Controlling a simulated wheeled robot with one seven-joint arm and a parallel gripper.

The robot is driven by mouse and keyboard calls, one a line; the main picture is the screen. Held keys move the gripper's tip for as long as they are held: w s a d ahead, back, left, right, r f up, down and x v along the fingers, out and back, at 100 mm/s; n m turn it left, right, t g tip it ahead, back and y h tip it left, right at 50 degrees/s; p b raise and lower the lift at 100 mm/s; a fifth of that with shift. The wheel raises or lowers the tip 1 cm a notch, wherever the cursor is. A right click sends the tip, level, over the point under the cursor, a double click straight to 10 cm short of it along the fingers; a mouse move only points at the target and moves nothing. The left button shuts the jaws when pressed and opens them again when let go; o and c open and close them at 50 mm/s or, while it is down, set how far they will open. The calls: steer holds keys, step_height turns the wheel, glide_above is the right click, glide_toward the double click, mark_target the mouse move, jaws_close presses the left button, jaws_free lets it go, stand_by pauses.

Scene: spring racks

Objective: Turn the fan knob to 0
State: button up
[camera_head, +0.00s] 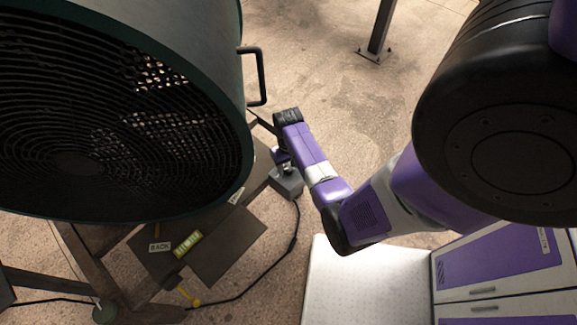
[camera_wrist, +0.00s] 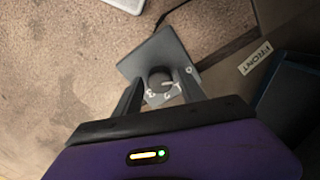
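The fan knob (camera_wrist: 159,82) is a dark round dial on a grey control box in the wrist view, with white numbers around it. A 0 shows at the right side of the box, with other marks, one like a 3, below the knob. I cannot tell which number the knob points to. My gripper (camera_wrist: 157,97) has its two dark fingers apart, one on each side of the knob; contact is unclear. In the head view the grey control box (camera_head: 287,184) sits beside the fan stand, with my gripper (camera_head: 283,165) over it, small and partly hidden.
The large drum fan (camera_head: 242,100) with a dark grille fills the left, its side handle (camera_head: 263,76) jutting out near my arm. A FRONT label (camera_wrist: 255,57) is right of the box. A black cable (camera_head: 294,235) runs over the floor. A metal post (camera_head: 381,28) stands behind.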

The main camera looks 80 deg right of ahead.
mark_target(289, 168)
steer(key=shift+o, duration=0.3)
steer(key=shift+r, duration=3.9)
steer(key=shift+f, duration=0.1)
